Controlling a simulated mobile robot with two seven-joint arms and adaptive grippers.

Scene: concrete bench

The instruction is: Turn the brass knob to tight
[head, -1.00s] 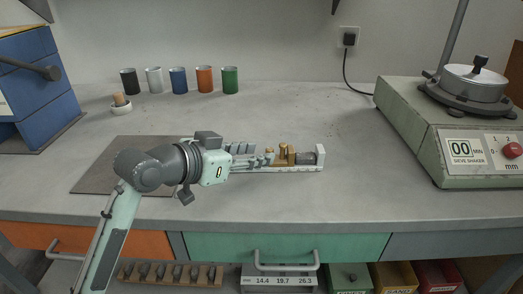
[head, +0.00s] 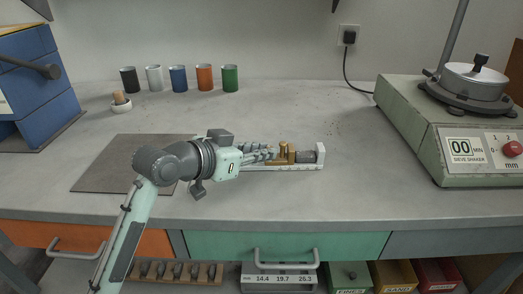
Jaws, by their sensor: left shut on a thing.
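The brass knob (head: 283,152) sits on a small pale fixture (head: 320,160) on the concrete bench, beside a dark grey cylinder (head: 306,157) held against the fixture's right end plate. My left gripper (head: 272,153) comes in from the left, its fingers pointing right, and is shut on the brass knob. The fingers hide part of the knob and most of the fixture's left side. My right gripper is not in view.
A flat grey-brown mat (head: 108,165) lies under and left of my left arm. Several coloured cups (head: 178,79) stand at the back left. A sieve shaker (head: 455,130) stands at the right. The bench between is clear.

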